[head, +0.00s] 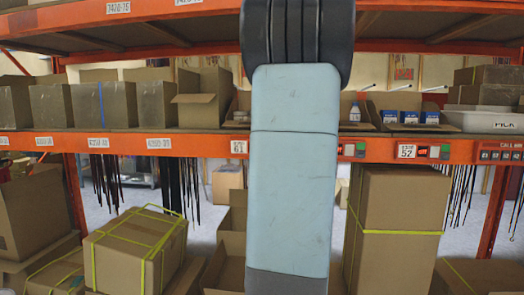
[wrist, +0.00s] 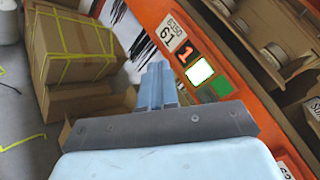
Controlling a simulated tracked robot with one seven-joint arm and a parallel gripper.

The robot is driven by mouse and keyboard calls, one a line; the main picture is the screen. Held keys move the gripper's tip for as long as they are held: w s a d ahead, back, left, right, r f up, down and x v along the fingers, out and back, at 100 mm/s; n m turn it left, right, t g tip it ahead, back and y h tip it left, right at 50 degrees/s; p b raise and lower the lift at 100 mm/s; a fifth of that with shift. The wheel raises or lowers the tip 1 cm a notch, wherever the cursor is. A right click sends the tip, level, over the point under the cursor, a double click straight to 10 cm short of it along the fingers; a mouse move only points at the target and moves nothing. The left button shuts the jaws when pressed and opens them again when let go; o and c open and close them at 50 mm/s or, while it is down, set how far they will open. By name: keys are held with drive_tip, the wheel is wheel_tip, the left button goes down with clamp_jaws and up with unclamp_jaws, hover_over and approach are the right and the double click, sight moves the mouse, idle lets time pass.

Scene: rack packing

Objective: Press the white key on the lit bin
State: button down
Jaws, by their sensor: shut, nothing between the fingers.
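The lit bin's pick module sits on the orange rack beam in the wrist view. Its display (wrist: 186,51) glows with an orange "1", beside the label (wrist: 171,34) reading 6350 61. The white key (wrist: 199,72) is bright, with a green key (wrist: 222,87) beside it and a darker key between them and my wrist. My gripper (wrist: 158,68) is shut and empty; its tips appear left of the white key, and contact cannot be told.
Another module (head: 433,151) stands by label 52 (head: 407,151) on the same beam. Cardboard bins (head: 100,104) line the shelf above. A strapped carton (head: 135,247) and a tall carton (head: 396,240) stand below. A white tote (head: 483,120) sits at the right.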

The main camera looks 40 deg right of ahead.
drive_tip(key=shift+w+d, duration=0.1)
drive_tip(key=w+d, duration=0.5)
drive_tip(key=d, duration=0.1)
drive_tip(key=shift+w+d, duration=0.25)
idle(0.3)
drive_tip(key=shift+w, duration=0.1)
idle(1.9)
drive_tip(key=shift+w+d, duration=0.2)
drive_tip(key=shift+d, duration=0.1)
drive_tip(key=shift+w+d, duration=0.25)
drive_tip(key=shift+d, duration=0.05)
idle(0.9)
drive_tip(key=shift+s+a, duration=0.1)
drive_tip(key=shift+a, duration=0.05)
drive_tip(key=shift+s+a, duration=0.45)
drive_tip(key=shift+a, duration=0.05)
idle(0.4)
drive_tip(key=shift+s+a, duration=1.65)
drive_tip(key=shift+a, duration=0.25)
